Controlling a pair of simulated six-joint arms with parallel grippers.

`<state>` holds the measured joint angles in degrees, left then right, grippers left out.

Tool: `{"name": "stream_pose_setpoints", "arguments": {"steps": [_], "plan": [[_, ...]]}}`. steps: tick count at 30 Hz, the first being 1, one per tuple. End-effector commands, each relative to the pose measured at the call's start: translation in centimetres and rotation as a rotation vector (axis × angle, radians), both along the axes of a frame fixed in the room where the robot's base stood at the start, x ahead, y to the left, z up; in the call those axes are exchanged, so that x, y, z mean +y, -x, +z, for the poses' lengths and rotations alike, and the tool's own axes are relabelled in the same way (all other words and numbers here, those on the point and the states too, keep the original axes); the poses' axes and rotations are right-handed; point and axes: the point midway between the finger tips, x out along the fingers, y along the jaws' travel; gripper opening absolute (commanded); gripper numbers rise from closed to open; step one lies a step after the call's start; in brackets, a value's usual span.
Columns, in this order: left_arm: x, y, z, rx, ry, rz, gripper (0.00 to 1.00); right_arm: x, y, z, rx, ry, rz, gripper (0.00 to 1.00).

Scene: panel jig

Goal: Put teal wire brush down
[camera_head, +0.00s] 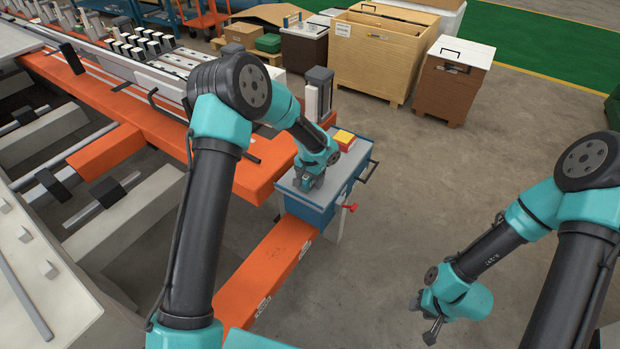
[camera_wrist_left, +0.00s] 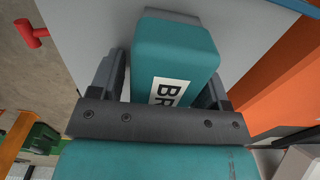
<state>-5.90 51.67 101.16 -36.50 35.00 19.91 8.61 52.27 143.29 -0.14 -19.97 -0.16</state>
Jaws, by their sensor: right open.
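The teal wire brush (camera_wrist_left: 175,52) shows in the left wrist view as a teal block with a white label reading "BR". It sits between the two dark fingers of my left gripper (camera_wrist_left: 165,85), which is shut on it. In the head view my left gripper (camera_head: 309,181) points down at the grey top of a blue cabinet (camera_head: 322,193). The brush is mostly hidden there, and I cannot tell if it touches the top. My right gripper (camera_head: 425,317) is open and empty, low over the bare floor at the right.
A yellow and red button box (camera_head: 344,138) stands at the back of the cabinet top. A red handle (camera_head: 349,207) sticks out from its side. An orange beam (camera_head: 265,272) runs below. Wooden crates (camera_head: 375,55) stand behind. The floor at right is clear.

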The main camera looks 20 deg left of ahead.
Motion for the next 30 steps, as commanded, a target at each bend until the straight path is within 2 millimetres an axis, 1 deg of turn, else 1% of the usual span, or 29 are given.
{"name": "stream_pose_setpoints", "arguments": {"steps": [8,11,14,17,20,27,30], "plan": [[0.0,0.0,0.0,0.000,0.000,0.000,0.74,0.0,0.0,0.0,0.000,0.000,0.000,0.43],[0.0,0.0,0.3,-0.001,0.000,0.000,0.74,0.0,0.0,0.0,0.000,0.000,0.000,0.43],[0.0,-0.1,1.1,-0.002,0.000,-0.001,0.74,0.0,0.0,0.0,0.000,0.000,0.000,0.43],[0.0,0.0,2.4,-0.002,0.000,0.001,0.74,0.0,0.0,0.0,0.000,0.000,0.000,0.43],[0.0,-0.1,4.0,-0.003,0.000,0.000,0.74,0.0,0.0,0.0,0.000,0.000,0.000,0.43],[0.0,-0.1,8.7,-0.003,0.000,0.001,0.74,0.0,0.0,0.0,0.000,0.000,0.000,0.43],[0.0,0.0,10.3,-0.003,0.001,-0.001,0.74,0.0,0.0,0.0,0.000,0.000,0.000,0.43]]}}
